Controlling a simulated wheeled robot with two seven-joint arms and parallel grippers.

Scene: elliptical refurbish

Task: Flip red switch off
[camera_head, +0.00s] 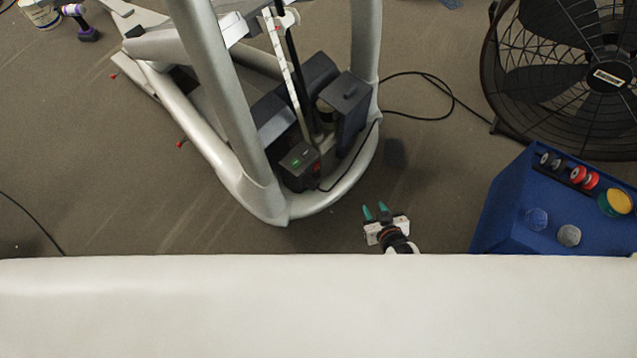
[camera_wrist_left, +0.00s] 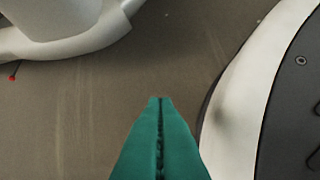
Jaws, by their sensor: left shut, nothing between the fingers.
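The red switch (camera_head: 317,167) is a small red patch on the side of a black box (camera_head: 299,168), low inside the rounded end of the elliptical's frame (camera_head: 262,200). Its on or off position is too small to tell. My right gripper (camera_head: 376,211) has teal fingers set apart and empty, above the floor to the lower right of the box and apart from it. My left gripper (camera_wrist_left: 160,100) shows only in the left wrist view, shut and empty above the floor. The switch is not in the left wrist view, where the frame (camera_wrist_left: 75,43) is at the upper left.
A black cable (camera_head: 440,88) runs over the floor from the elliptical toward a large black fan (camera_head: 570,75). A blue bin (camera_head: 505,215) with weights and a yellow item stands at the right. Floor around the right gripper is clear.

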